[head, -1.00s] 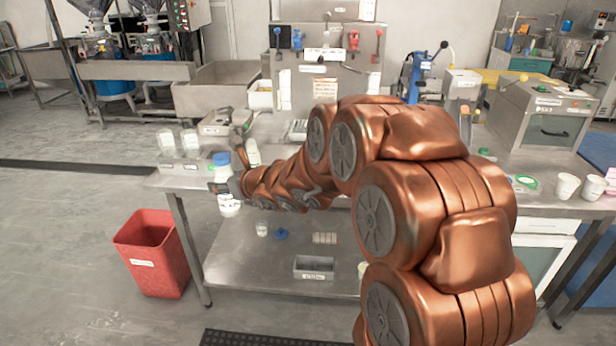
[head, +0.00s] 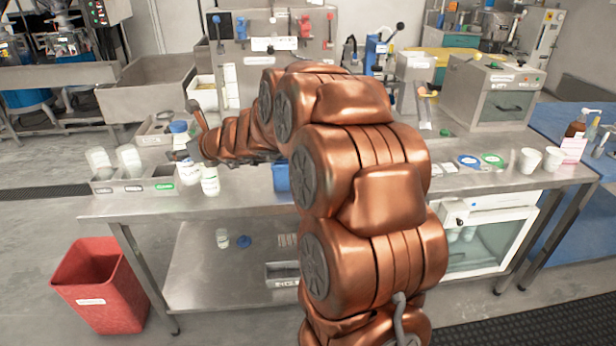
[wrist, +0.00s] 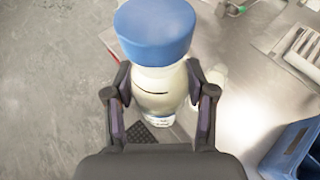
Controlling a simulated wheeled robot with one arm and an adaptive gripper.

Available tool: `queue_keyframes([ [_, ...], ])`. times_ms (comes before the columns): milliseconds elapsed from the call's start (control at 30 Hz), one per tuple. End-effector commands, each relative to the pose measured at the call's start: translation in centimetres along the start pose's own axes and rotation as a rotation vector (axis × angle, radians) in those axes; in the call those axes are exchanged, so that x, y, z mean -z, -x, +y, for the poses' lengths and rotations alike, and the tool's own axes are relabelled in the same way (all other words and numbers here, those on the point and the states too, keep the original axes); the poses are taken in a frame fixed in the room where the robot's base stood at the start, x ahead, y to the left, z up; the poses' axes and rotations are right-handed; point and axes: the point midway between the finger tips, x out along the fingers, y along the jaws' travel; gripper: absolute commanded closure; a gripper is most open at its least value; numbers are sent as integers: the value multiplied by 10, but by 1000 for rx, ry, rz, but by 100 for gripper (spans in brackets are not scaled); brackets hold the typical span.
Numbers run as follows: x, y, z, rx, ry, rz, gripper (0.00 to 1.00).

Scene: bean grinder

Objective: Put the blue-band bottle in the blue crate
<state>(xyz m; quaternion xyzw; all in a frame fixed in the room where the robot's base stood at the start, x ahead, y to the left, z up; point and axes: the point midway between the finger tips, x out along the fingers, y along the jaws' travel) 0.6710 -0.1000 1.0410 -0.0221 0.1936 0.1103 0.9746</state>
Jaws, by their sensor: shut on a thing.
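My gripper (wrist: 160,103) is shut on a white bottle with a blue cap (wrist: 157,75), its fingers on both sides of the body. In the head view the held bottle (head: 180,134) is at the left part of the table, up beside other white bottles. The blue crate (head: 281,178) shows only partly behind my arm, near the table's front edge. It also shows at the right edge of the wrist view (wrist: 292,150), to the right of the gripper. Its inside is mostly hidden.
A white bottle (head: 209,181) stands below my gripper. A grey divided tray (head: 133,186) with clear cups is at the table's left end. A red bin (head: 100,285) is on the floor. White cups (head: 530,160) and a grey machine (head: 492,90) are at the right.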

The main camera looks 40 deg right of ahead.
Motion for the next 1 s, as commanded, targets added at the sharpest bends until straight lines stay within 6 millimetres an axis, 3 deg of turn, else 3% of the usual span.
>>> queue_keyframes([
  [33,0,3,-18,17,-1,1,69],
  [167,-3,12,-53,40,-12,0,69],
  [367,2,37,-123,89,-36,2,69],
  [600,23,93,-224,184,-77,-2,69],
  [700,36,116,-257,220,-95,0,69],
  [833,48,141,-286,259,-109,0,69],
  [1000,57,156,-303,284,-119,-1,69],
])
